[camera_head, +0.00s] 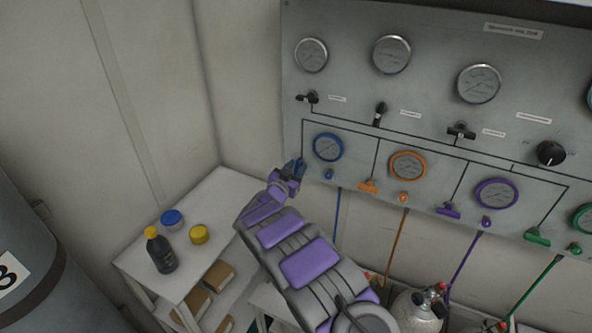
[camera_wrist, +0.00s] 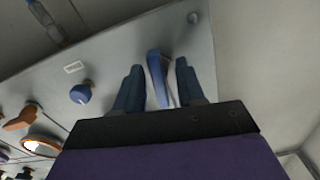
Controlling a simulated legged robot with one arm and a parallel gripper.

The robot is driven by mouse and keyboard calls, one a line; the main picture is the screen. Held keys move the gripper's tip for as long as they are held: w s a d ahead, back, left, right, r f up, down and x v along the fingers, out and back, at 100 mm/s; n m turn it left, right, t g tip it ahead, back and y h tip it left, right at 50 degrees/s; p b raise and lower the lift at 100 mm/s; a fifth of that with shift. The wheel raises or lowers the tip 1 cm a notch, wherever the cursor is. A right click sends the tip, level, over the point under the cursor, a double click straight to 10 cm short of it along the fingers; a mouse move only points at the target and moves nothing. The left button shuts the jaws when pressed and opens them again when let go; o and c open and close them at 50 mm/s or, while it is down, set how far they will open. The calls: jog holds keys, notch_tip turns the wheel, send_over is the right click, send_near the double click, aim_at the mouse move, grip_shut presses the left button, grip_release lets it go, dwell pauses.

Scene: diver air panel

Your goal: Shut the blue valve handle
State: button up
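The blue valve handle (camera_wrist: 156,72) is a long narrow lever on the grey panel. In the wrist view it stands between the two fingers of my gripper (camera_wrist: 159,66), with a gap visible on each side. The fingers are apart and do not look closed on it. In the head view my gripper (camera_head: 293,170) is at the panel's lower left, left of the small blue knob (camera_head: 329,174) and below the blue-rimmed gauge (camera_head: 328,147). There my gripper largely hides the blue handle.
Orange (camera_head: 368,187), purple (camera_head: 448,210) and green (camera_head: 538,236) handles line the panel (camera_head: 350,100) to the right. A white shelf (camera_head: 205,205) at left holds a dark bottle (camera_head: 161,252) and blue and yellow jars. Gas cylinders (camera_head: 415,312) stand below the panel.

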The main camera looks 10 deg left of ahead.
jog(key=shift+w+d, duration=0.1)
jog(key=shift+w, duration=0.2)
jog(key=shift+c, duration=0.3)
grip_shut()
